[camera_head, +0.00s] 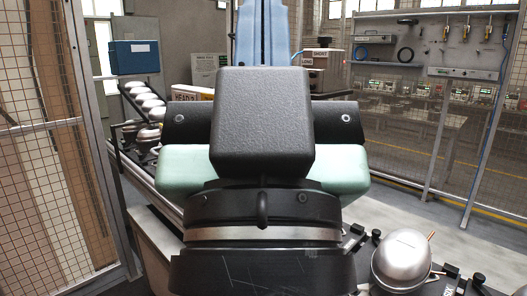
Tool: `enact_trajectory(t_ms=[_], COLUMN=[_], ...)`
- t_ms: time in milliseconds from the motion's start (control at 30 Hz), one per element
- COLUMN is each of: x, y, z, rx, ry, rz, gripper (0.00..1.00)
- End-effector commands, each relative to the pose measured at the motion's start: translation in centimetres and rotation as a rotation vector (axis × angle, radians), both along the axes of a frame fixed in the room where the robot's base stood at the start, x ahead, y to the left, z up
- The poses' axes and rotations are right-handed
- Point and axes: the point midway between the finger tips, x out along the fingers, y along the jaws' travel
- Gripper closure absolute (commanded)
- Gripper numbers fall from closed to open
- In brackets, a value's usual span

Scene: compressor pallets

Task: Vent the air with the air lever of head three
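A white sign (185,97) that seems to read HEAD stands left of centre, partly covered by the large black and pale green parts in front, which look like my own arm. Its number is not clear. No air lever can be made out; the area behind the arm is hidden. My gripper is not in view. A silver, domed compressor (403,257) with a copper-coloured tube sits at the lower right.
More compressors (150,103) stand in a row at the left, near a blue box (134,57). Mesh fence panels (40,140) close off the left. A tool board (470,45) hangs at the back right. Open floor (395,195) lies at the right.

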Motion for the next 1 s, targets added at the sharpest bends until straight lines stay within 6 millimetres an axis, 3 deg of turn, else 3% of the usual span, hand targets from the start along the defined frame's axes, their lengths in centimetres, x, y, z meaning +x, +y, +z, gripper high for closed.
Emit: enact_trajectory(t_ms=[33,233,800,1000], x=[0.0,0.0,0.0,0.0], y=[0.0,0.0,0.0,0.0], z=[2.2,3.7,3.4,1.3], rx=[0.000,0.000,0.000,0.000], ry=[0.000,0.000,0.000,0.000], rz=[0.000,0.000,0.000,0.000], gripper=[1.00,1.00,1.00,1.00])
